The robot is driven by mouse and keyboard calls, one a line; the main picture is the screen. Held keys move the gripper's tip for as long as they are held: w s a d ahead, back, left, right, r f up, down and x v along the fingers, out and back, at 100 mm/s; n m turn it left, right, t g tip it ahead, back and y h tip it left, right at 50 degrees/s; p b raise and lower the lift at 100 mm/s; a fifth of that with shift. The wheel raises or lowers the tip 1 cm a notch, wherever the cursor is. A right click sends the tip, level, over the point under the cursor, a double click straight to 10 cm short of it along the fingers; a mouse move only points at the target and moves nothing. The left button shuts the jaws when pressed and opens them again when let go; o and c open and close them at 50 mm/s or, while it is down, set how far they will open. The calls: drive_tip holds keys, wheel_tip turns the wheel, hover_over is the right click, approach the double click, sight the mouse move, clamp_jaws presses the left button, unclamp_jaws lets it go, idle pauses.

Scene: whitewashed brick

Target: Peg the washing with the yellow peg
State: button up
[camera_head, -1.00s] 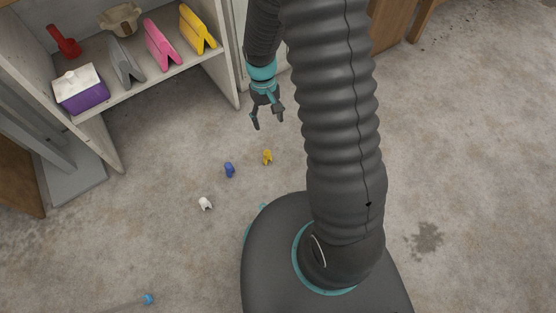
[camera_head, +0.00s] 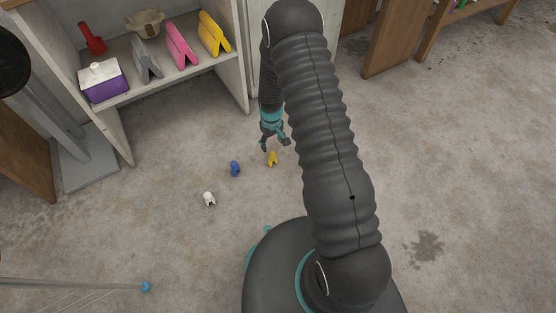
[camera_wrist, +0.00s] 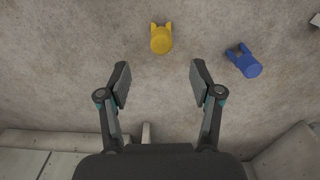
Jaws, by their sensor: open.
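The yellow peg (camera_head: 272,158) lies on the concrete floor, with a blue peg (camera_head: 235,168) to its left and a white peg (camera_head: 209,198) further left. My gripper (camera_head: 276,145) is open and empty, just behind the yellow peg in the head view. In the wrist view the yellow peg (camera_wrist: 161,38) is beyond my open fingertips (camera_wrist: 160,72), roughly centred between them and apart from them. The blue peg (camera_wrist: 245,62) is to the right of my right finger there. At the lower left of the head view is a rod with a blue end (camera_head: 146,287) and thin lines; no washing is clearly visible.
A shelf unit (camera_head: 150,78) stands at the back left, holding a purple box (camera_head: 105,88), grey, pink (camera_head: 181,46) and yellow folded signs (camera_head: 213,35), a red item and a beige bowl. Wooden furniture (camera_head: 400,40) stands at the back right. The right floor is clear.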

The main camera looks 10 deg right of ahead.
sight(272, 159)
wheel_tip(272, 159, down, 12)
drive_tip(key=shift+b, duration=0.65)
drive_tip(key=c, duration=1.1)
